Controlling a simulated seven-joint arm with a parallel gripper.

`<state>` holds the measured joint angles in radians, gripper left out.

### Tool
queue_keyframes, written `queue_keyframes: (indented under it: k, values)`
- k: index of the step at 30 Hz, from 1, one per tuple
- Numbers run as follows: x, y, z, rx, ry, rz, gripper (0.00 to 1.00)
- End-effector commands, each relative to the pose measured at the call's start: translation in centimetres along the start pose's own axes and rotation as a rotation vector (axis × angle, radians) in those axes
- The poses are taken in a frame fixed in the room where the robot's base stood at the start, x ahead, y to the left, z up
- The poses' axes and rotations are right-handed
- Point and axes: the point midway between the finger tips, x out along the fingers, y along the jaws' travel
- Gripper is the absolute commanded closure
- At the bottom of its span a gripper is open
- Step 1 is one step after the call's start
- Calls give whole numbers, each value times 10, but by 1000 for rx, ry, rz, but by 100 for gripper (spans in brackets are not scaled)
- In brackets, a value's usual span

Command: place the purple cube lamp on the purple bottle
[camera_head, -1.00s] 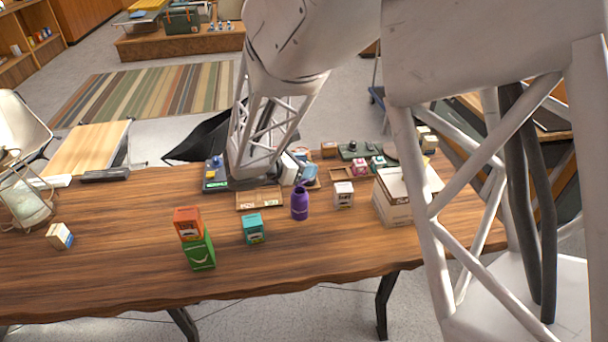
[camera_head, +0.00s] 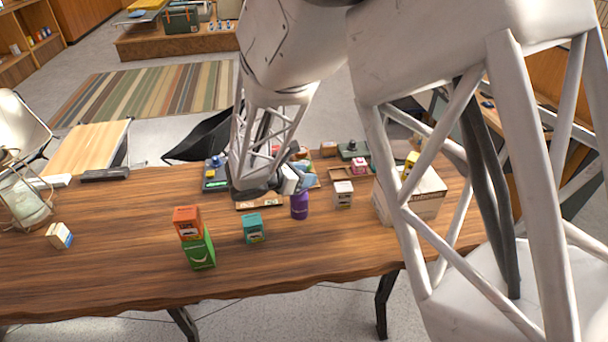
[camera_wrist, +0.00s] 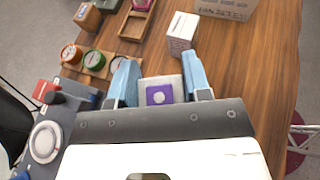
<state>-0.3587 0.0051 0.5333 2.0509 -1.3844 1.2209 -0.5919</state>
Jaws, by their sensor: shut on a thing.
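The purple cube lamp (camera_wrist: 160,95) shows in the wrist view as a pale block with a purple face and a white round spot. My gripper (camera_wrist: 161,82) is shut on it, one blue finger on each side. In the head view my gripper (camera_head: 294,179) is just above the purple bottle (camera_head: 299,207), which stands upright on the table. The gripper hides the bottle's top, and I cannot tell whether lamp and bottle touch. The bottle is not visible in the wrist view.
A white box (camera_head: 343,194) stands close right of the bottle, with a larger carton (camera_head: 425,200) beyond. A teal box (camera_head: 254,229) and an orange box (camera_head: 187,221) on a green box (camera_head: 199,250) stand front left. The table's front is mostly clear.

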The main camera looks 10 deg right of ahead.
Motion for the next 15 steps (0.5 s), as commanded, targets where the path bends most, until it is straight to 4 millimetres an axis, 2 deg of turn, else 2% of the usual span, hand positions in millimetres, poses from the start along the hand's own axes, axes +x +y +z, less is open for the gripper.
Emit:
queue_keyframes:
  k: [2, 3, 7, 15]
  values:
    - [1, 0, -2, 0, 0, 0, 81]
    - [1, 0, -2, 0, 0, 0, 51]
    - [1, 0, -2, 0, 0, 0, 31]
    - [1, 0, -1, 0, 0, 0, 30]
